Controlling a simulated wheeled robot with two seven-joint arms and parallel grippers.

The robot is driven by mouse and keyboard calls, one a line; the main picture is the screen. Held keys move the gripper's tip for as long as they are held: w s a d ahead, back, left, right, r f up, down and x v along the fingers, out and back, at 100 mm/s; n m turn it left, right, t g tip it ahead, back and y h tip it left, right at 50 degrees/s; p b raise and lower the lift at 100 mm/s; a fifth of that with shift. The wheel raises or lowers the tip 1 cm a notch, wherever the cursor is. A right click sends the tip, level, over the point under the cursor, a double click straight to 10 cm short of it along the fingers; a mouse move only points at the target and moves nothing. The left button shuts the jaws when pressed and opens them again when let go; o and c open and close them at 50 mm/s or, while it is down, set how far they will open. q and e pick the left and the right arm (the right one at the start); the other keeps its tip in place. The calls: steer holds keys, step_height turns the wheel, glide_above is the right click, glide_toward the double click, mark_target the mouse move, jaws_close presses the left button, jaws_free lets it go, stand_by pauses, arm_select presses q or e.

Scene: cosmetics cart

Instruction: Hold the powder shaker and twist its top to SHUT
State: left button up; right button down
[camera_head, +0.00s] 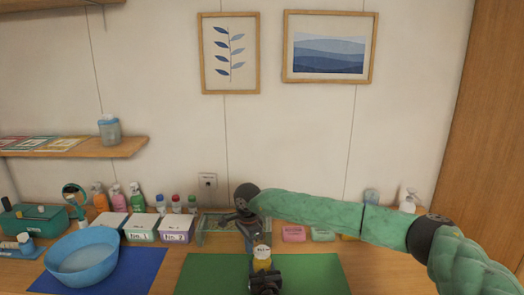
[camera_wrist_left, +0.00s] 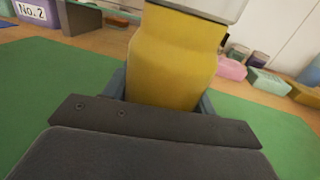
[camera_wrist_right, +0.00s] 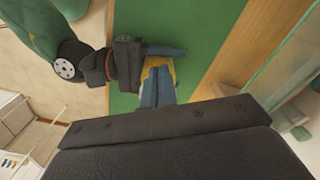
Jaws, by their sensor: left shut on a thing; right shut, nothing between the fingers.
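The powder shaker (camera_head: 262,263) has a yellow body and a pale upper part in the head view. Its yellow body fills the middle of the left wrist view (camera_wrist_left: 172,62), upright, its top cut off by the frame. My left gripper (camera_head: 264,276) is shut on the lower body, above the green mat (camera_head: 205,277). My right gripper (camera_head: 252,236) is just above the shaker's top, shut and empty. In the right wrist view its blue fingertips (camera_wrist_right: 158,86) are together, with a little yellow behind them. They hide the top, so its twist setting and any contact cannot be told.
A blue bowl (camera_head: 82,258) stands on a blue mat (camera_head: 128,275) at left. Pink (camera_head: 293,233) and green (camera_head: 322,234) blocks lie behind the mat to the right.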

step_height(320, 180, up, 5)
steer(key=shift+r, duration=0.15)
stand_by(0.3)
arm_select(q)
steer(key=o, duration=1.1)
